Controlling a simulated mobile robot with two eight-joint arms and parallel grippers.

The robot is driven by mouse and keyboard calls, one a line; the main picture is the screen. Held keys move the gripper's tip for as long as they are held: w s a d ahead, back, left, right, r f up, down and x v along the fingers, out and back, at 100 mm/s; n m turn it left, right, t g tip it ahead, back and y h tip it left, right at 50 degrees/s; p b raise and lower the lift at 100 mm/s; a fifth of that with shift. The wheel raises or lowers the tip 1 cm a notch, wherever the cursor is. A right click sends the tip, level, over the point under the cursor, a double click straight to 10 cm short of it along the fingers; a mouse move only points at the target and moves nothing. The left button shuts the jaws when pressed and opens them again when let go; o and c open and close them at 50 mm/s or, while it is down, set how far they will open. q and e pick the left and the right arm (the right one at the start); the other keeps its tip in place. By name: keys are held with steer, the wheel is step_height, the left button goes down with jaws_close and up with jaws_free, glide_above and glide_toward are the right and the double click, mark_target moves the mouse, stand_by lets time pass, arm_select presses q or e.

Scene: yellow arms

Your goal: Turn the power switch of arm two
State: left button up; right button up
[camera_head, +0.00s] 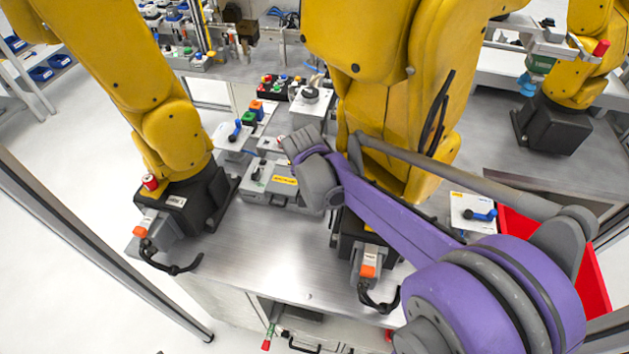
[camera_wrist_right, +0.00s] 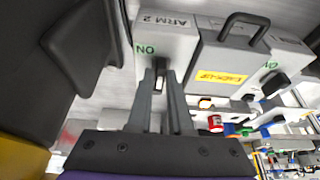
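In the right wrist view, a pale switch box (camera_wrist_right: 172,36) carries the label "ARM 2" and a green "ON", both upside down. Its dark switch knob (camera_wrist_right: 160,72) shows partly between the fingertips of my right gripper (camera_wrist_right: 161,76). The two fingers stand apart, one on each side of the knob; I cannot tell if they touch it. In the head view, my purple right arm reaches in from the right and its grey wrist hides the fingers and the arm two switch. My left gripper is not in view.
A grey box with a handle and yellow label (camera_wrist_right: 222,78) stands beside the arm two box, with another "ON" switch (camera_wrist_right: 273,84) farther right. Large yellow arms (camera_head: 172,130) stand on the table. Bare table (camera_head: 285,255) lies in front.

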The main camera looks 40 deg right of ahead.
steer(key=o, duration=0.4)
steer(key=p+v, duration=0.1)
steer(key=v, duration=1)
steer(key=shift+f, duration=0.1)
steer(key=s+a+f+n+t+y, duration=0.1)
steer(key=s+a+f+n, duration=0.2)
steer(key=s+a, duration=0.1)
steer(key=s+a+f+n+t+y, duration=0.1)
steer(key=s+a+f+n, duration=0.2)
steer(key=s+a, duration=0.1)
steer(key=s+a+f+n+y, duration=0.1)
steer(key=s+a+f+n, duration=0.3)
steer(key=shift+a+f+t, duration=0.1)
steer(key=shift+a+t, duration=0.3)
